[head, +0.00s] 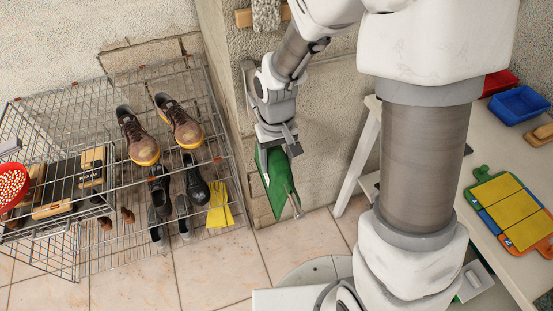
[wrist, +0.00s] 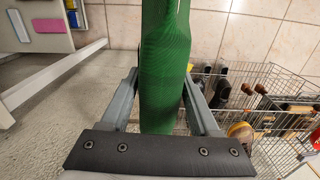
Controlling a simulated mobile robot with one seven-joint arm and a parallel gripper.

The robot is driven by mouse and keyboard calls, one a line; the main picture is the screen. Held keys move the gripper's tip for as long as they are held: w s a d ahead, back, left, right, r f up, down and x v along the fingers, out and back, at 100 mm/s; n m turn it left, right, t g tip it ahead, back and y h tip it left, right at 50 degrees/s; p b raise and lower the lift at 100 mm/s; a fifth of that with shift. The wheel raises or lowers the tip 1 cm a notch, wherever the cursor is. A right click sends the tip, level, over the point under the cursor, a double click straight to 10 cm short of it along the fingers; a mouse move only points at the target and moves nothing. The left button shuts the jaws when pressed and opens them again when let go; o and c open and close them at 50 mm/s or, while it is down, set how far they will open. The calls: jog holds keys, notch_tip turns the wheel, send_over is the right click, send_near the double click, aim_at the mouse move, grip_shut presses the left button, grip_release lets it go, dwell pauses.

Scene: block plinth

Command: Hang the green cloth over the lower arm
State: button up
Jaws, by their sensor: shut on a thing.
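The green cloth (head: 274,181) hangs below my gripper (head: 279,146) in the head view, beside the rough wall block. In the wrist view the green cloth (wrist: 164,75) fills the space between the two grey fingers of my gripper (wrist: 160,80), which is shut on it. A thin metal rod with a rounded end (head: 296,207) shows at the cloth's lower right edge and looks like the lower arm. The cloth hides the rest of it. I cannot tell whether the cloth touches the rod or lies over it.
A grey cloth (head: 266,14) hangs at a wooden bar above. A white table (head: 492,150) with blue and red trays stands to the right. Tiled floor lies below.

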aim_at(277, 151)
jog(key=shift+f, duration=0.2)
dwell(0.3)
jog(key=shift+f+b, duration=0.5)
jog(key=shift+b, duration=0.1)
jog(key=o, duration=1.5)
jog(key=shift+c, duration=0.2)
jog(key=shift+o, duration=0.2)
jog(key=shift+r+p, duration=2.05)
jog(key=shift+r, duration=0.5)
